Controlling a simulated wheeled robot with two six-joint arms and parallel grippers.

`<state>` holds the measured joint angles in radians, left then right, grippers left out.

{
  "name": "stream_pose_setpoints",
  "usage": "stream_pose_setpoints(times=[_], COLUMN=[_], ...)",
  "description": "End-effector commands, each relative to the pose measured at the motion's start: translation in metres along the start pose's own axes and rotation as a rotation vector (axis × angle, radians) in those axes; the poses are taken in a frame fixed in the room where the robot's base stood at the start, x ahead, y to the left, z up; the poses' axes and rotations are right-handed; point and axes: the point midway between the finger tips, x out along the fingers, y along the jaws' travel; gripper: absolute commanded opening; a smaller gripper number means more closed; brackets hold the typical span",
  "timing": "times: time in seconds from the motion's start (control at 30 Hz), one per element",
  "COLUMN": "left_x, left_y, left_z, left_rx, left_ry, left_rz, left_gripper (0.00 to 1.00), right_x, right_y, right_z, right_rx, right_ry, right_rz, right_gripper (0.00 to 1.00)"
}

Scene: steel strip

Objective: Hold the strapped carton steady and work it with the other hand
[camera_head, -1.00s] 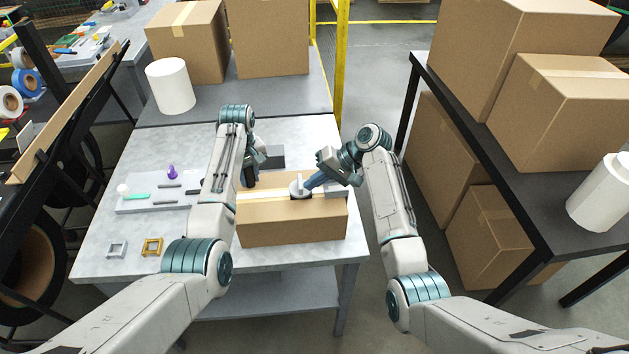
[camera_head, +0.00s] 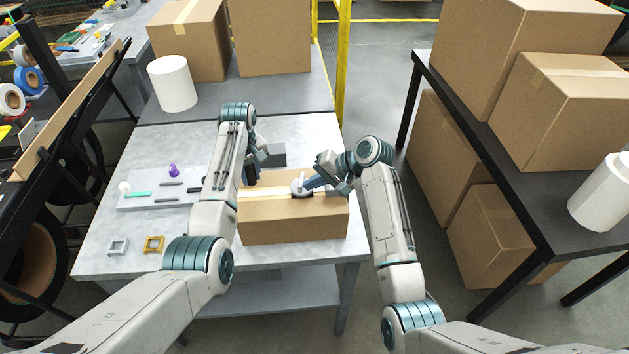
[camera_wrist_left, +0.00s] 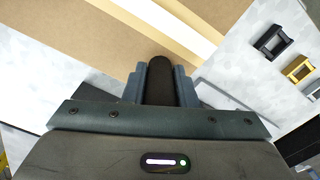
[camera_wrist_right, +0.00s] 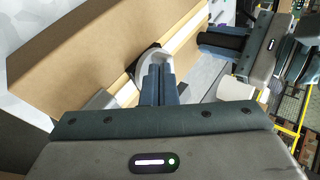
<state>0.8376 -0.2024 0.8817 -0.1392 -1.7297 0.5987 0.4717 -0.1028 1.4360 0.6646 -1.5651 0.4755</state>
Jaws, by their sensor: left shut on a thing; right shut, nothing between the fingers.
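The brown carton (camera_head: 290,228) stands on the grey bench, with a pale strap (camera_wrist_left: 170,22) running along its top. A white curved piece with a dark base (camera_wrist_right: 158,56) sits on the carton top along the strap. My left gripper (camera_head: 250,178) is at the carton's far left end, shut on a dark rounded piece (camera_wrist_left: 160,80). What that piece joins to is hidden. My right gripper (camera_head: 312,184) is shut and empty, its fingertips at the white curved piece; I cannot tell whether they touch it. It also shows in the right wrist view (camera_wrist_right: 158,72).
A tray of small parts (camera_head: 130,203) lies left on the bench. A grey square frame (camera_head: 118,246) and a yellow one (camera_head: 154,244) lie near its front. A white roll (camera_head: 172,84) and cartons stand behind. A dark table (camera_head: 470,140) with cartons stands right, across open floor.

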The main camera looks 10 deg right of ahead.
Motion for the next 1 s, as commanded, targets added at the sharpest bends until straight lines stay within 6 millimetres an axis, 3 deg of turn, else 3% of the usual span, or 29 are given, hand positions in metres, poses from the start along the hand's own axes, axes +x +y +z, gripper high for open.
stream_pose_setpoints(times=[0.13,1.0], left_x=[0.001,0.001], left_y=[0.000,0.000], left_z=[0.001,0.001], left_rx=[0.001,0.001], left_ry=[-0.003,-0.003], left_rz=[-0.001,-0.001], left_gripper=[0.00,0.00], right_x=[0.003,0.019], right_y=[-0.002,-0.017], right_z=[0.006,0.021], right_rx=[0.063,0.063], right_ry=[0.066,0.066], right_rz=[-0.003,-0.002], right_gripper=[0.00,0.00])
